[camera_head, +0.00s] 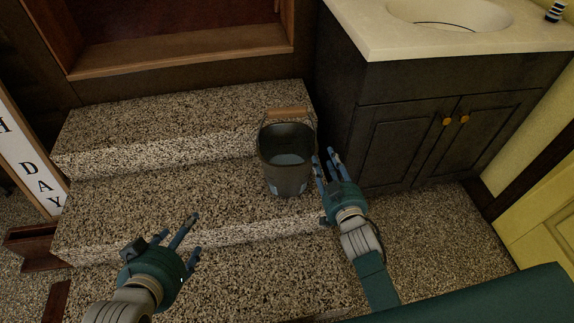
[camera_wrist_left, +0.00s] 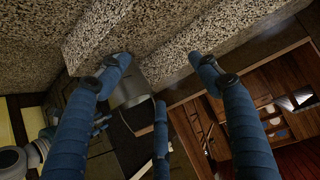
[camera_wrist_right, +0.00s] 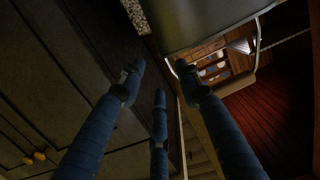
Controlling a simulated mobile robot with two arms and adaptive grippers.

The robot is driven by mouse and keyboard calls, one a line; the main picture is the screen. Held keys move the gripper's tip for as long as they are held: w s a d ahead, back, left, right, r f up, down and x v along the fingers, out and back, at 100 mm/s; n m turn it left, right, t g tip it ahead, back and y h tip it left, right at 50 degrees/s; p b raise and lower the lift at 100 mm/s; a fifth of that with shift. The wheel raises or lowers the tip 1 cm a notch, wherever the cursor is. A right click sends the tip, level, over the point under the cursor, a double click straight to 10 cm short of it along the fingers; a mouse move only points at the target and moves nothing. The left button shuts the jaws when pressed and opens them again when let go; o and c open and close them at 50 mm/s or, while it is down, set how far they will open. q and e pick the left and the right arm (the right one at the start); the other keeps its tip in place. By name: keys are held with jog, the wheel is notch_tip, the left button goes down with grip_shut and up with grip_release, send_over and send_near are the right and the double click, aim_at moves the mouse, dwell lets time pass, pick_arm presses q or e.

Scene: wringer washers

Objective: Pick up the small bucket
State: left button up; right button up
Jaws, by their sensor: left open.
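The small bucket (camera_head: 286,165) is grey metal with a wooden grip on its raised handle. It stands upright on the speckled steps in the head view. My right gripper (camera_head: 326,158) is open and empty close to the bucket's right side. In the right wrist view the bucket's wall (camera_wrist_right: 195,22) is just beyond the fingertips; I cannot tell whether they touch it. My left gripper (camera_head: 172,232) is open and empty, low and left of the bucket. The left wrist view shows the bucket (camera_wrist_left: 128,90) partly hidden behind a finger.
The speckled steps (camera_head: 150,185) lie under and left of the bucket. A dark cabinet (camera_head: 400,135) with a pale sink top (camera_head: 440,40) stands close on the right. A sign board (camera_head: 30,165) leans at the left. The step left of the bucket is clear.

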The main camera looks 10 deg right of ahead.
jog(key=w+f+b, duration=0.1)
jog(key=w+b, duration=0.1)
jog(key=w, duration=0.6)
jog(key=shift+w+a+f+b, duration=0.15)
jog(key=shift+w+b, duration=0.2)
pick_arm(q)
jog(key=w+d+r+t+h, duration=0.1)
jog(key=w+r+t, duration=0.2)
jog(key=r, duration=0.4)
jog(key=w+d+r+t+h, duration=0.1)
jog(key=w+d+r+t, duration=0.1)
jog(key=r, duration=0.6)
jog(key=w+t, duration=0.1)
jog(key=t, duration=0.1)
jog(key=shift+w+d+t+h, duration=0.3)
jog(key=shift+t, duration=0.1)
pick_arm(e)
grip_shut()
jog(key=shift+w+r, duration=0.15)
jog(key=shift+r, duration=0.2)
